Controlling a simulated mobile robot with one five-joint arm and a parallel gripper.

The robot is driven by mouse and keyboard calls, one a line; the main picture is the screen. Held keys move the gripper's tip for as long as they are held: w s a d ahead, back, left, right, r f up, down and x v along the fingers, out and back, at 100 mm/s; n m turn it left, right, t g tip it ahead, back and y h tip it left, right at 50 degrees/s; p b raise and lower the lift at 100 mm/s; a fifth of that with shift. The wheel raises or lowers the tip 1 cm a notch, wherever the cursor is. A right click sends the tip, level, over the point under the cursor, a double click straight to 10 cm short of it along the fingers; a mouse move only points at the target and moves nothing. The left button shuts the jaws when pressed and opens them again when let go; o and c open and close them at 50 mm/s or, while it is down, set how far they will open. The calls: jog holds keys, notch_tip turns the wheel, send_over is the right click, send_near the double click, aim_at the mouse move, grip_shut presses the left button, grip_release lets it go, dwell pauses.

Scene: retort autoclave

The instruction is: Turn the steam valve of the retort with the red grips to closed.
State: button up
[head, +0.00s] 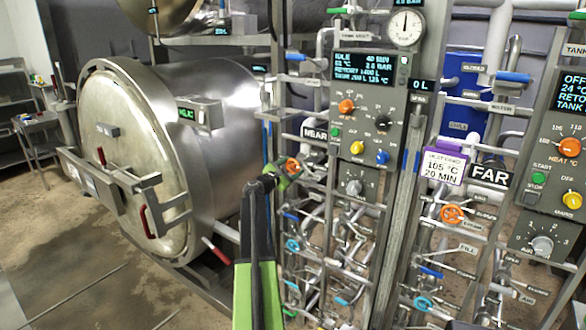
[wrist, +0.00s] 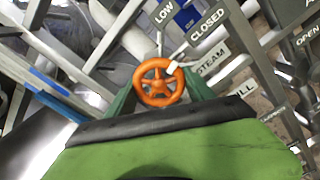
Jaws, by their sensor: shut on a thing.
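My gripper (wrist: 158,96) is shut on the wheel, with a green finger on each side. In the head view my gripper (head: 285,176) reaches the orange wheel (head: 291,166) beside the NEAR sign (head: 314,133); the fingers partly hide the wheel. The steel retort (head: 130,150) with red grips (head: 148,222) stands at the left, its round door shut.
Another orange wheel (head: 452,214) sits under the FAR sign (head: 490,175). Blue wheels (head: 293,245) and several pipes crowd the space below. The NEAR control panel (head: 367,110) stands above right of my gripper. The floor (head: 90,270) at the left is mostly open.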

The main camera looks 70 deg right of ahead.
jog(key=shift+s+f+m, duration=0.1)
jog(key=shift+m, duration=1.1)
jog(key=o, duration=1.4)
jog(key=shift+a, duration=0.1)
jog(key=shift+c, duration=0.2)
jog(key=v, duration=1.7)
jog(key=shift+a, duration=0.15)
